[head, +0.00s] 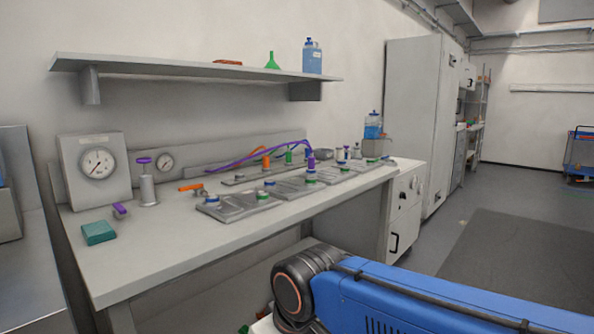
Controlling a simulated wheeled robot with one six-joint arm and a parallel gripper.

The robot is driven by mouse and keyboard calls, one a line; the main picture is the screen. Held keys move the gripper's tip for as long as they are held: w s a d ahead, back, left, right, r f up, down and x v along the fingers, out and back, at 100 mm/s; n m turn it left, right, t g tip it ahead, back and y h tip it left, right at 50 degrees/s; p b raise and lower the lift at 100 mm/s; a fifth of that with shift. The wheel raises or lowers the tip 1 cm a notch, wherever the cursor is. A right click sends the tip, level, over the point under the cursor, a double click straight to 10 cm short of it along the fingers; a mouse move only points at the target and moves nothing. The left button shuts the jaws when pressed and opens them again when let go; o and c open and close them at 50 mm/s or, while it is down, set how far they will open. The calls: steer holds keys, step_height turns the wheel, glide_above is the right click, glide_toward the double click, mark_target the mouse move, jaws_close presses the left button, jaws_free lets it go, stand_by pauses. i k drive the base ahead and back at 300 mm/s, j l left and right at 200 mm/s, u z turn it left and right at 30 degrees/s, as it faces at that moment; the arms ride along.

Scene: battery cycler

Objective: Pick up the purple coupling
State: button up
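A purple coupling (311,162) stands upright on a metal tray towards the right part of the bench, with a white-and-green ring under it. A thin purple hose (250,157) arcs from its top to the left, down to the back of the bench. A second small purple piece (120,210) lies at the bench's left end, near a teal block (98,232). I cannot tell whether it is also a coupling. My gripper is not in view.
Several trays (238,205) with small fittings run along the bench (170,258). A gauge box (95,165) and a purple-topped metal cylinder (147,185) stand at the left. A shelf (190,68) hangs above. The bench's front left is clear.

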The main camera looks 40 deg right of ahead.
mark_target(311, 158)
steer(key=z, duration=1.15)
